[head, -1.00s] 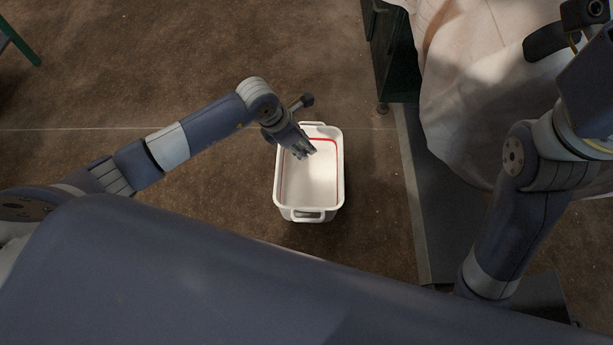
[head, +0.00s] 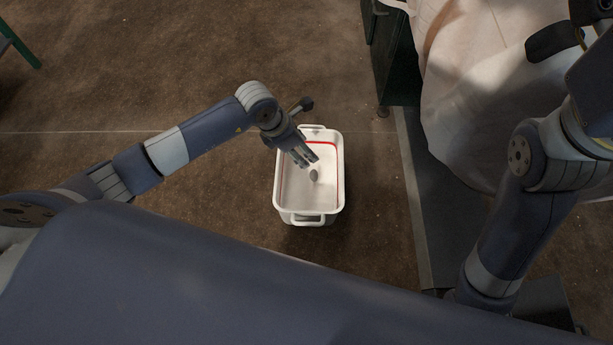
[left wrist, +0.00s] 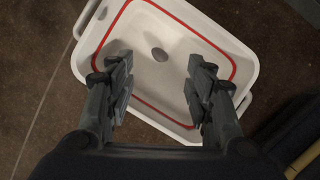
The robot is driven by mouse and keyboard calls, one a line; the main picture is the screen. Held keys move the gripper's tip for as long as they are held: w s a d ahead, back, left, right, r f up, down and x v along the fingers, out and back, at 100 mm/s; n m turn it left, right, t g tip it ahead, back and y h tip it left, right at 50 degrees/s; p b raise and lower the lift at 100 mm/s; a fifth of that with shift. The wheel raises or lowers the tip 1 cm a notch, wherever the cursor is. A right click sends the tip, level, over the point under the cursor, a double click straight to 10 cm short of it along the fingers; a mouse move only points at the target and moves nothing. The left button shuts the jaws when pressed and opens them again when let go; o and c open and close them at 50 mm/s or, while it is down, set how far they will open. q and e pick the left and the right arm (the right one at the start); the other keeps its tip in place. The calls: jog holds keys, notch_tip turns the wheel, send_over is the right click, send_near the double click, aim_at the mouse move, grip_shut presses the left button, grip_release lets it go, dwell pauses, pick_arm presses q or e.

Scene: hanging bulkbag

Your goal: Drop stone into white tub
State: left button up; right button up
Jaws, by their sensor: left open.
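The white tub (head: 282,197) stands on the floor, with a red line running around its inside. A small grey stone (head: 314,175) is inside the tub, below my left gripper (head: 309,158). The stone also shows in the left wrist view (left wrist: 160,55), against the white inside of the tub, apart from both fingers. I cannot tell whether it touches the bottom. My left gripper is open and empty over the tub, with its fingers spread in the left wrist view (left wrist: 157,82). My right arm comes in at the right, and its fingertips are not visible.
A large pale bulk bag (head: 470,110) hangs at the upper right beside a dark green frame (head: 393,55). A dark plate with a light edge (head: 415,190) lies right of the tub. Brown floor is clear left of and beyond the tub.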

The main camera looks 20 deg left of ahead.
pick_arm(q)
jog(key=v, duration=1.1)
jog(key=shift+r, duration=0.25)
jog(key=shift+s+a, duration=0.15)
jog(key=shift+s, duration=0.05)
